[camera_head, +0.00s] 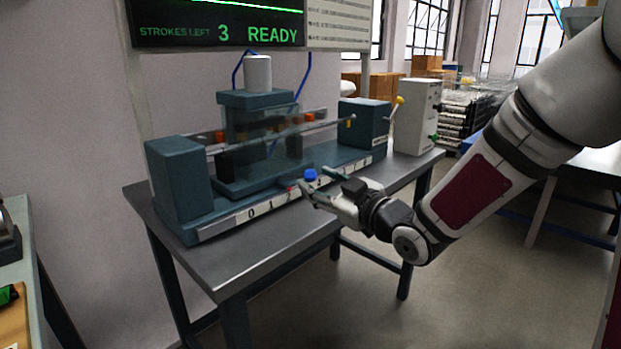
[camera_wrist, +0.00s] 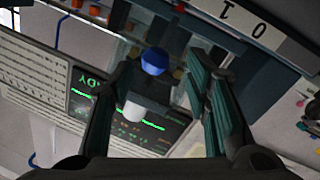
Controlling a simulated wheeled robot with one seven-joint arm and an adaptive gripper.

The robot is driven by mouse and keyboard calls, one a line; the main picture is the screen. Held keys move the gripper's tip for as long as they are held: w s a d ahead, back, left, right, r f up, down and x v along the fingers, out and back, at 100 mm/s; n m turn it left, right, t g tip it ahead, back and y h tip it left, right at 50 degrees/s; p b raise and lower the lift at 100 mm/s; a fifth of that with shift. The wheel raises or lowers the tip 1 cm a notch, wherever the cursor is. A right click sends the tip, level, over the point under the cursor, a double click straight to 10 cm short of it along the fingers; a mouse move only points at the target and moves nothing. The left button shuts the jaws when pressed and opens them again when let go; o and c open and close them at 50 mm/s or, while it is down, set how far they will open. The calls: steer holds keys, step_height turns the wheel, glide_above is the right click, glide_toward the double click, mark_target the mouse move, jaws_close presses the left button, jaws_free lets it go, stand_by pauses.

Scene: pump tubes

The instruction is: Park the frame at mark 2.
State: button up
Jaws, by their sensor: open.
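The frame (camera_head: 258,101) is a dark teal upright block with a white cylinder (camera_head: 257,73) on top, standing on the teal rail bed. A blue knob (camera_head: 310,174) sits low at its front right. The numbered strip (camera_head: 220,226) runs along the bed's front edge; 0 and 1 read at its left, and the digits by my gripper are hard to read. My gripper (camera_head: 312,184) is open at the knob. In the wrist view the knob (camera_wrist: 155,61) shows between the two spread fingers (camera_wrist: 164,66); I cannot tell whether either touches it.
A steel table (camera_head: 215,265) carries the bed, with teal end blocks at left (camera_head: 179,180) and right (camera_head: 364,122). A white control box (camera_head: 416,115) with yellow and green knobs stands at the right. A wall screen (camera_head: 218,25) reads "STROKES LEFT 3 READY".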

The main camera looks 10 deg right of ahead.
steer(key=shift+v, duration=1.6)
steer(key=shift+f, duration=0.15)
steer(key=s+d+f+m+g+h, duration=0.5)
steer(key=s+d+g+h, duration=0.25)
steer(key=s+h, duration=0.35)
steer(key=s+a+m+g+y, duration=0.3)
steer(key=s+m+g, duration=0.35)
steer(key=s, duration=2.25)
step_height(320, 180, up, 30)
steer(key=n+t+p, duration=0.1)
steer(key=t+p, duration=0.1)
steer(key=p, duration=2.5)
steer(key=shift+s+d+p, duration=0.2)
steer(key=shift+s+p, duration=0.1)
steer(key=shift+s, duration=0.1)
